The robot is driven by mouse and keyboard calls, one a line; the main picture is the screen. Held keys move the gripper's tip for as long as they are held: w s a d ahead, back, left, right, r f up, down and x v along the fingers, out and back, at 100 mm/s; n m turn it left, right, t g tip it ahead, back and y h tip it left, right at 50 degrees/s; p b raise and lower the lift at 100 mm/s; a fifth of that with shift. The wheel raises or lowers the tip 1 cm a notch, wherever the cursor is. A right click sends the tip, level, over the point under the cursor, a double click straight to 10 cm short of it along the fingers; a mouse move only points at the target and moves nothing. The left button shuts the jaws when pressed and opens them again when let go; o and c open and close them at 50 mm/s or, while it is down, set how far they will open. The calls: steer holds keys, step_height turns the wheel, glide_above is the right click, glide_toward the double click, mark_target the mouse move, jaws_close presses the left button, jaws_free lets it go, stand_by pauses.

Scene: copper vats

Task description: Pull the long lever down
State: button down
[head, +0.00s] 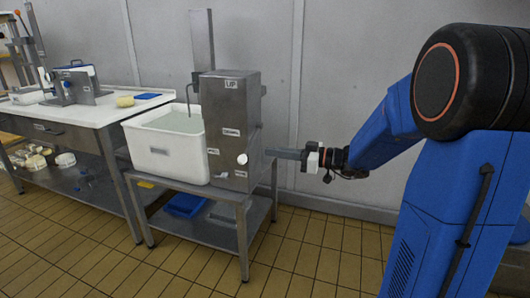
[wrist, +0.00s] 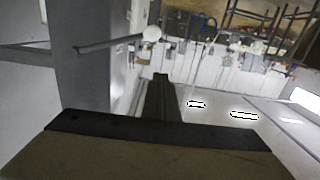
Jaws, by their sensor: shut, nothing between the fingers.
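A grey metal box (head: 232,125) with several small labels, one reading UP, stands on a low metal table. A white round knob (head: 242,159) shows on its front, seen nearly end-on, so its rod is hard to make out. In the wrist view a thin lever (wrist: 112,43) with a white ball end (wrist: 152,33) sticks out from the grey box side (wrist: 82,75). My gripper (head: 272,153) is shut and empty, its fingers pointing left at the right side of the box. In the wrist view its fingertips (wrist: 160,78) lie below the ball, apart from it in the picture.
A white tub (head: 165,150) of pale liquid stands left of the box on the same table (head: 190,182). A blue tray (head: 185,204) is on the lower shelf. A white worktop (head: 85,112) stands at left, a grey wall behind. The tiled floor (head: 315,262) in front is clear.

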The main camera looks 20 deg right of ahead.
steer(key=shift+s+d, duration=0.35)
steer(key=shift+d, duration=0.15)
steer(key=s+a+f+m+g+h, duration=0.2)
steer(key=s+a+f+g, duration=0.15)
steer(key=s, duration=0.65)
steer(key=s+a+f+m+g+h, duration=0.1)
steer(key=s+a+f+g+h, duration=0.3)
steer(key=s, duration=0.7)
steer(key=s+d+f+m+t+h, duration=0.2)
steer(key=s+d+m+h, duration=0.6)
steer(key=s, duration=0.5)
steer(key=shift+d, duration=1)
